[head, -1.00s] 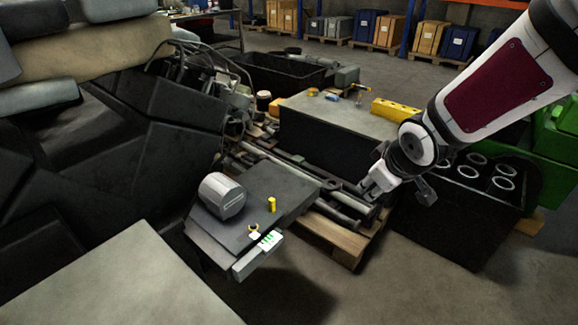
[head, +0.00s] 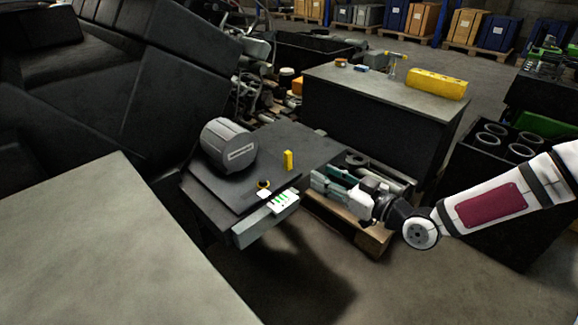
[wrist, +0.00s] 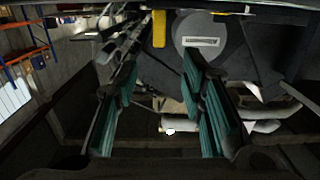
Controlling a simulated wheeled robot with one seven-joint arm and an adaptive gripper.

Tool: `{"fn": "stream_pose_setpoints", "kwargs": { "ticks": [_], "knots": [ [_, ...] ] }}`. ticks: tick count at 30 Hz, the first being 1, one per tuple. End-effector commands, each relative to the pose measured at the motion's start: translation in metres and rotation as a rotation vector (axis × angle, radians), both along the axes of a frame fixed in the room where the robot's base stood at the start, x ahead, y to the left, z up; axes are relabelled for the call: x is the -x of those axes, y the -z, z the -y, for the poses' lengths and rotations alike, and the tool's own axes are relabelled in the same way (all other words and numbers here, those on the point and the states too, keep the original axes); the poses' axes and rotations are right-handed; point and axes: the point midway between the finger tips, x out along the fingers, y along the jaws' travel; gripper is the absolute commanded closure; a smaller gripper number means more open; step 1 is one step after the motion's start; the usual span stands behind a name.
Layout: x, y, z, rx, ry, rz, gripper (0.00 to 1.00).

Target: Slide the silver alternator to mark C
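The silver alternator (head: 229,146) is a grey cylinder with a light label on its end. It sits on the dark plate (head: 212,190) on the left part of the dark bench. In the wrist view the alternator (wrist: 202,36) shows beyond my fingers, at the top centre. My gripper (head: 325,183) is to the right of the plate, apart from the alternator, pointing left. In the wrist view its teal-padded fingers (wrist: 166,105) stand wide apart with nothing between them. I cannot make out a mark C.
A yellow block (head: 288,160) stands on the bench right of the alternator. A white panel with green marks (head: 281,202) and a small yellow-black item (head: 263,185) are at the front edge. A pallet (head: 352,222) with metal parts lies right. A pale surface (head: 95,240) fills the near left.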

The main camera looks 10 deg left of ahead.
Motion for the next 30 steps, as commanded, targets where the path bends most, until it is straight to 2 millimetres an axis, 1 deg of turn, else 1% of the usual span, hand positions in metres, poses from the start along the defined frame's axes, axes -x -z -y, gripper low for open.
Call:
{"fn": "stream_pose_setpoints", "kwargs": {
  "ticks": [1,4,8,11,18,24,30],
  "knots": [
    [-0.001,0.002,0.0,-0.023,0.003,0.011,0.63],
    [-0.002,0.0,-0.002,-0.043,0.003,0.023,0.63],
    [-0.009,-0.001,-0.01,-0.043,0.003,0.026,0.63],
    [-0.018,-0.001,-0.024,-0.043,0.001,0.026,0.63],
    [-0.048,0.0,-0.061,-0.042,0.002,0.024,0.63],
    [-0.069,0.0,-0.089,-0.043,0.003,0.022,0.63],
    [-0.083,0.0,-0.104,-0.041,0.004,0.022,0.63]
  ]
}}
